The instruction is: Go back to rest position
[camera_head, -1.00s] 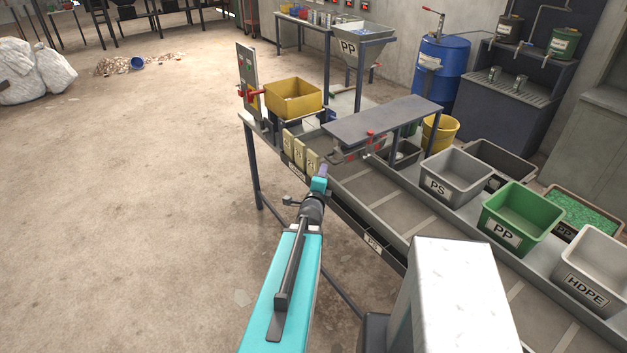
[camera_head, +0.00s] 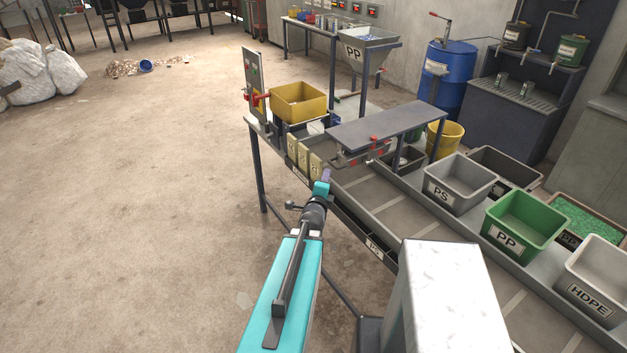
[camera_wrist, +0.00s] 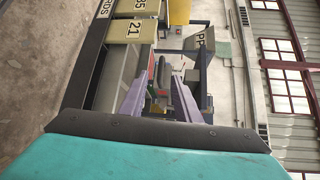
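My gripper (camera_head: 324,178) is at the end of my teal arm, by the near side of the sorting conveyor (camera_head: 375,189). In the wrist view, its two purple fingers (camera_wrist: 160,104) are spread apart with nothing held between them. Beyond the gap, the conveyor's frame and parts show, too small to tell apart. Several cream numbered tags (camera_head: 304,156) stand along the conveyor's edge close to the gripper; in the wrist view they show at the upper left (camera_wrist: 132,30).
A raised grey shelf (camera_head: 386,124) spans the conveyor, with a yellow bin (camera_head: 298,103) behind at left. The grey PS bin (camera_head: 460,182), green PP bin (camera_head: 523,221) and HDPE bin (camera_head: 597,277) line the far side.

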